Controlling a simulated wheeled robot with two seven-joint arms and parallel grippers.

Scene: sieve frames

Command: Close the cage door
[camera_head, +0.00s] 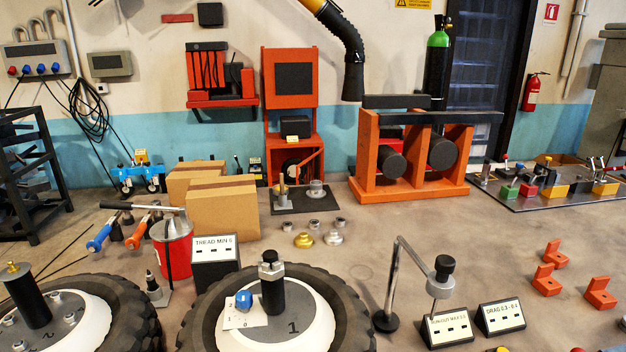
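I cannot make out a clear cage door. An orange frame (365,150) stands against the back wall, with two black round pads or rollers (443,152) between its uprights and a dark bar across its top. I cannot tell whether it is the cage. A dark open metal rack (32,190) stands at the far left, and no door on it can be made out. Neither of my grippers shows in the head view.
Two tyres with white hubs (312,325) lie in front, with black posts (272,290). Cardboard boxes (222,210), a red can (172,250) and a bent metal arm (405,260) stand behind. Orange brackets (599,293) lie at right. The middle floor is partly clear.

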